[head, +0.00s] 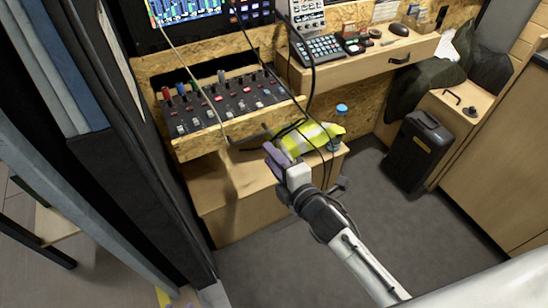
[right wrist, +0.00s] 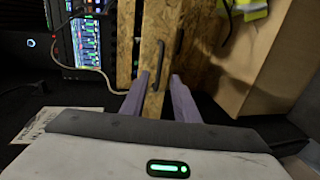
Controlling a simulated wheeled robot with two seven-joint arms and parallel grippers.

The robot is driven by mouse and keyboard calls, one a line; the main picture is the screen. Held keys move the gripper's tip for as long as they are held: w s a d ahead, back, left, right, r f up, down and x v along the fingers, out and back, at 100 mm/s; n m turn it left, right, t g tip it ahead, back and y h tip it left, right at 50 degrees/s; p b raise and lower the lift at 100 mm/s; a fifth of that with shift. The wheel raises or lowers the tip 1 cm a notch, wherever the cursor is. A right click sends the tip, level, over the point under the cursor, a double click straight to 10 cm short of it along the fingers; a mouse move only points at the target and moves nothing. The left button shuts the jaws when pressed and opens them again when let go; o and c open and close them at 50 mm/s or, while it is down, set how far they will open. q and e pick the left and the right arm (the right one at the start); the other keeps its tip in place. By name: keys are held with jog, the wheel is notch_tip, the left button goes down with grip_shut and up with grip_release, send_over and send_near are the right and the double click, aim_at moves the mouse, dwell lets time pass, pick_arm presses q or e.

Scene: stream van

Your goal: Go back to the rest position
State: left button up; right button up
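My right gripper (head: 275,155) reaches in from the lower right of the head view, near the front of the pulled-out wooden drawer (head: 240,130) and over the low wooden bench (head: 222,190). In the right wrist view its two purple fingers (right wrist: 160,82) stand apart, with a visible gap. A wooden drawer front with a dark handle (right wrist: 158,65) shows between and beyond the fingers; how far it is from them I cannot tell. I see nothing held.
The drawer holds a mixer (head: 220,103) with coloured cables. A yellow high-visibility vest (head: 312,137) and a blue-capped bottle (head: 341,112) are beside my right gripper. Thin cables hang close by. A black case (head: 416,152) stands at right. The grey floor (head: 385,205) is clear.

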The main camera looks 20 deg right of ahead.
jog(key=shift+s+d+r, duration=0.1)
jog(key=shift+s, duration=0.4)
jog(key=s+d+f+m+g, duration=0.1)
jog(key=s+f+m+g, duration=0.1)
jog(key=s+f+m, duration=0.3)
jog(key=s+d+f+m+g, duration=0.1)
jog(key=s+f+m, duration=0.4)
jog(key=s, duration=0.6)
jog(key=s+d+f+m+g, duration=0.1)
jog(key=s+f+m+g, duration=0.2)
jog(key=s+f+m, duration=0.3)
jog(key=s+m, duration=0.2)
jog(key=s, duration=0.1)
jog(key=shift+g+h, duration=0.4)
jog(key=shift+d, duration=0.1)
